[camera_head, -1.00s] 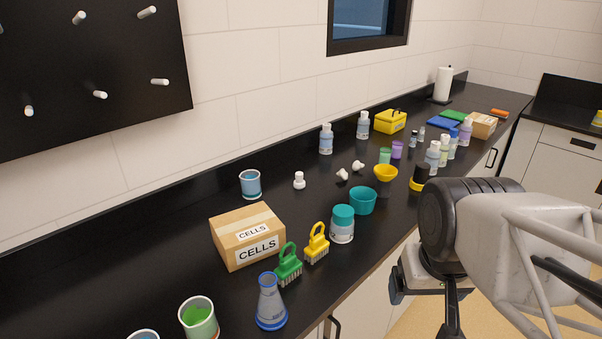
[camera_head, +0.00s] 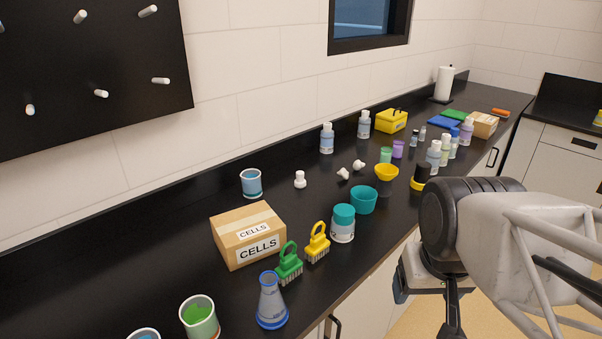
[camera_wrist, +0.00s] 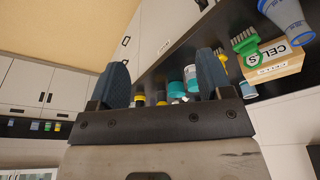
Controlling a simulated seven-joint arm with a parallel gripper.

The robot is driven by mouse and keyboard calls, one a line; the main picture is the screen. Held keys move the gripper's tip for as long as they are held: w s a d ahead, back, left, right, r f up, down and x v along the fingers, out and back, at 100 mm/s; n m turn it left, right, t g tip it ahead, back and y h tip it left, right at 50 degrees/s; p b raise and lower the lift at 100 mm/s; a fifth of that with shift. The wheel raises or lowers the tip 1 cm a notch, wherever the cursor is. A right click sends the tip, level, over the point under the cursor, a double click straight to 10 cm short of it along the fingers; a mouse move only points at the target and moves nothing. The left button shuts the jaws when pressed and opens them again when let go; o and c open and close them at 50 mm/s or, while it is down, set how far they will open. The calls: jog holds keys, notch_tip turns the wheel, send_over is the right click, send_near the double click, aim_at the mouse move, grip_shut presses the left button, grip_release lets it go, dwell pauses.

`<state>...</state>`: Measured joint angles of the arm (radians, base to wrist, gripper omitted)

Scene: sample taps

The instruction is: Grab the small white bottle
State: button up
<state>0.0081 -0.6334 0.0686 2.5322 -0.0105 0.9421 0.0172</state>
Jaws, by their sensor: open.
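A small white bottle-like piece (camera_head: 300,180) stands upright on the black bench in the head view, right of the blue beaker. Two similar small white pieces lie tipped over farther right, one nearer (camera_head: 343,174) and one farther (camera_head: 358,165). I cannot tell for certain which is the named bottle. My gripper (camera_wrist: 163,75) is open and empty in the wrist view, its two dark blue fingers spread. In the head view my arm is at the lower right, off the bench's front edge and well apart from the white pieces.
Tall bottles (camera_head: 327,141) stand behind. Bare bench surrounds the upright piece.

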jog(key=shift+w, duration=0.1)
jog(key=w+a+m+y, duration=0.3)
jog(key=w, duration=0.8)
jog(key=w+a+m+g+y, duration=0.1)
jog(key=w+a+m+y, duration=0.2)
jog(key=w, duration=0.7)
jog(key=w+a+m+y, duration=0.2)
jog(key=w+a+m, duration=0.2)
jog(key=w, duration=0.7)
jog(key=m+t+y, duration=0.3)
jog(key=m+y, duration=0.2)
jog(key=m, duration=0.6)
send_near(300, 179)
jog(key=shift+w+a, duration=0.7)
jog(key=shift+w, duration=0.2)
jog(key=shift+a+f, duration=0.1)
jog(key=shift+x, duration=1.2)
jog(key=shift+a, duration=0.1)
